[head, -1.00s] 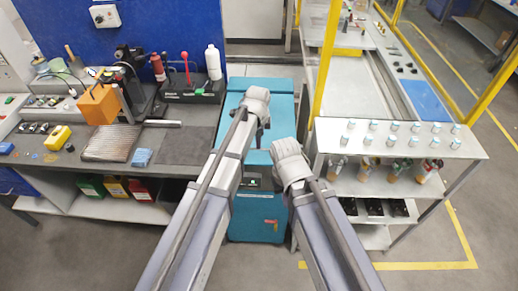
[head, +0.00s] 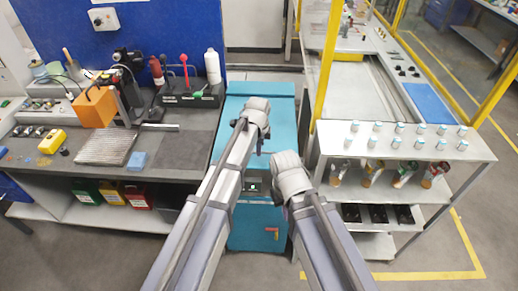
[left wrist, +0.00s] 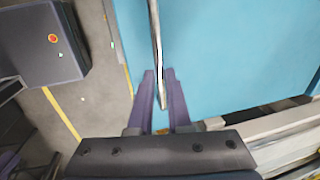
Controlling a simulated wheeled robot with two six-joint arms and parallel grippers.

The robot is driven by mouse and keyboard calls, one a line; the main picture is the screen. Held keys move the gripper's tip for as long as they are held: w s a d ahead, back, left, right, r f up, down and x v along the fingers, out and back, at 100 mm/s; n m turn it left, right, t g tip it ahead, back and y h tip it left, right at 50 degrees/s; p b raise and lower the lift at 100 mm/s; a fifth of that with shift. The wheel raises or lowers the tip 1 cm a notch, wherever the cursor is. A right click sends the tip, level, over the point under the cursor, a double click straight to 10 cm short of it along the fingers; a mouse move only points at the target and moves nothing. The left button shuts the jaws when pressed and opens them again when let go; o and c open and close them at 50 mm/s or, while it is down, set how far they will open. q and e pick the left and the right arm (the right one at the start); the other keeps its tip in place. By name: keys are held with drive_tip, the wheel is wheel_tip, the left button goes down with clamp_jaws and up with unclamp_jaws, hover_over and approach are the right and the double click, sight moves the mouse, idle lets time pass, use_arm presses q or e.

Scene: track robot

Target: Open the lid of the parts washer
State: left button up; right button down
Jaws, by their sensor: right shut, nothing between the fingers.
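The parts washer (head: 240,108) is a teal cabinet in the middle of the head view, with a flat teal top, a small lit display and a red handle on its front. The lid looks closed. My left gripper (head: 261,140) is over the top. In the left wrist view its two purple fingers (left wrist: 161,88) are close together, with the end of a thin metal bar (left wrist: 157,45) between them. Whether they press on the bar cannot be told. The teal lid surface (left wrist: 230,60) lies beyond. My right gripper (head: 281,198) is shut and empty, lower, near the washer's front right.
A workbench (head: 60,175) with tools stands at the left. A grey shelf cart (head: 400,165) with small jars and bottles stands close on the right. A yellow post (head: 328,70) rises behind the cart's near left corner. Grey floor is clear in front right.

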use_arm(q)
clamp_jaws()
idle(0.4)
idle(0.6)
